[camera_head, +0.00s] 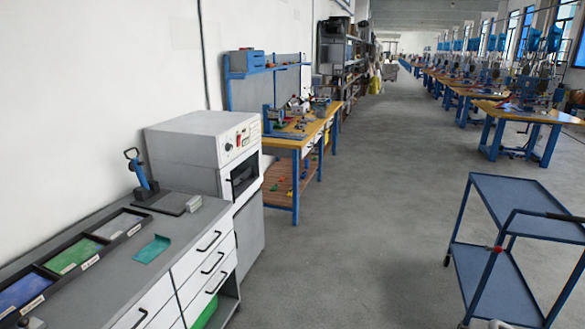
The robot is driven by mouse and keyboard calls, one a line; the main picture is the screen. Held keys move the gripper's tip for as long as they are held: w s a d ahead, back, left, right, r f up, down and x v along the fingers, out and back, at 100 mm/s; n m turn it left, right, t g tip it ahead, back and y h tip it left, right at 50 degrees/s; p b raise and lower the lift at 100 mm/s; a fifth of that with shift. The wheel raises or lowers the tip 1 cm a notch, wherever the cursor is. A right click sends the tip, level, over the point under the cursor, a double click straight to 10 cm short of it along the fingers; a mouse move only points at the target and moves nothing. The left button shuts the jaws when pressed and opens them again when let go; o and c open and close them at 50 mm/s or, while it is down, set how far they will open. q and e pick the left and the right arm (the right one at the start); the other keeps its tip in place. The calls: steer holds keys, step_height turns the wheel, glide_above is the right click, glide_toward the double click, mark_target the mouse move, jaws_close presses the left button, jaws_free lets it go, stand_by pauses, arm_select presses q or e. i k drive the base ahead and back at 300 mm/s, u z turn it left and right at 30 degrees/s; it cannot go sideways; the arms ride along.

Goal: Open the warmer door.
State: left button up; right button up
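The warmer (190,142) is a white box-shaped cabinet against the left wall, just beyond the grey-topped counter. A knob and small controls sit on its upper front panel, which faces right. Below them is the door (243,178) with a dark window, seen at a steep angle. The door looks shut. I cannot make out its handle clearly. Neither of my grippers shows in the head view, so nothing is seen touching the warmer.
The counter (196,226) with white drawers and dark handles stands in front left, holding colored trays, a green piece and a small lever press (140,176). A blue two-shelf cart (500,200) stands at right. A workbench (300,140) lies beyond the warmer. The grey floor between is clear.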

mark_target(224, 183)
steer(key=i, duration=3)
steer(key=u, duration=2.35)
